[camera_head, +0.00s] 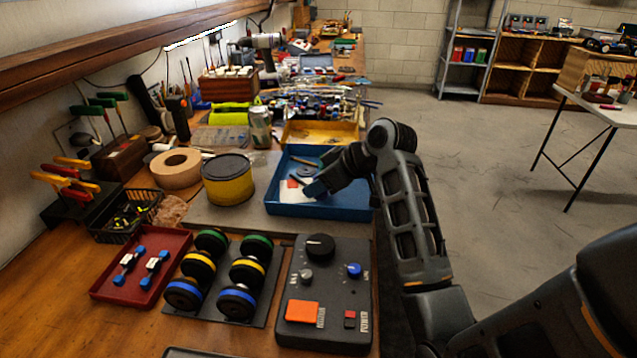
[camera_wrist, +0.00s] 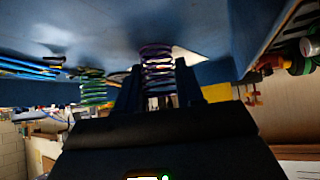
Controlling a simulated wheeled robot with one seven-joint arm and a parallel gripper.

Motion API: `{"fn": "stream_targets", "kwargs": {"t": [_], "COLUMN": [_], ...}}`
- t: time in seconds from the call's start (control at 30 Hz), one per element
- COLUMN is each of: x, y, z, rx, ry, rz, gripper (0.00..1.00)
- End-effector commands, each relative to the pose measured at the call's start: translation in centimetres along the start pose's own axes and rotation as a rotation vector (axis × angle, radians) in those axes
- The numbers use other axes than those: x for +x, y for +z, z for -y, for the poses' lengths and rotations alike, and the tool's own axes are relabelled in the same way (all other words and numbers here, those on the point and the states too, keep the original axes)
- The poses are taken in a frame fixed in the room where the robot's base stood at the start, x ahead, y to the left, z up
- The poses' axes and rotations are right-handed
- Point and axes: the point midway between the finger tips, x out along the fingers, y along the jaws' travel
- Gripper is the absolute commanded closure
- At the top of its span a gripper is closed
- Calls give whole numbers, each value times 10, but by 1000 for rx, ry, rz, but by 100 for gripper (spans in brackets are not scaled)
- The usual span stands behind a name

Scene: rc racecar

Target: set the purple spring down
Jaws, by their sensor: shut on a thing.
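In the wrist view the purple spring (camera_wrist: 157,62) stands between the two fingers of my gripper (camera_wrist: 157,75), which is shut on it. The spring's end is close to the blue tray floor (camera_wrist: 190,25); I cannot tell whether they touch. In the head view my gripper (camera_head: 314,188) is low inside the blue tray (camera_head: 318,211), and the spring is hidden there. A green spring (camera_wrist: 92,86) is beside my gripper in the wrist view, apart from it.
Blue-handled items (camera_wrist: 30,68) lie at the wrist view's left. A yellow tin (camera_head: 228,182) stands left of the tray, and a yellow tray (camera_head: 320,142) is behind it. A dark control box (camera_head: 325,290), dumbbell-like wheels (camera_head: 238,302) and a red tray (camera_head: 122,297) are in front.

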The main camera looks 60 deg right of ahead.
Motion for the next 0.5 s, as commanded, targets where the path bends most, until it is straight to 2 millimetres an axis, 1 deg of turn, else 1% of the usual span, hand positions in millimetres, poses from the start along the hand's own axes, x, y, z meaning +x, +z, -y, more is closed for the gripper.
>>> {"fn": "stream_targets", "kwargs": {"t": [0.1,0.13,0.3,0.4,0.5], "x": [1,2,1,1,1], "y": [1,1,1,1,1], "z": [0,0,0,0,0], "rx": [0,0,0,0,0], "ry": [0,0,0,0,0], "rz": [0,0,0,0,0], "gripper": [96,62,46,38,38]}}
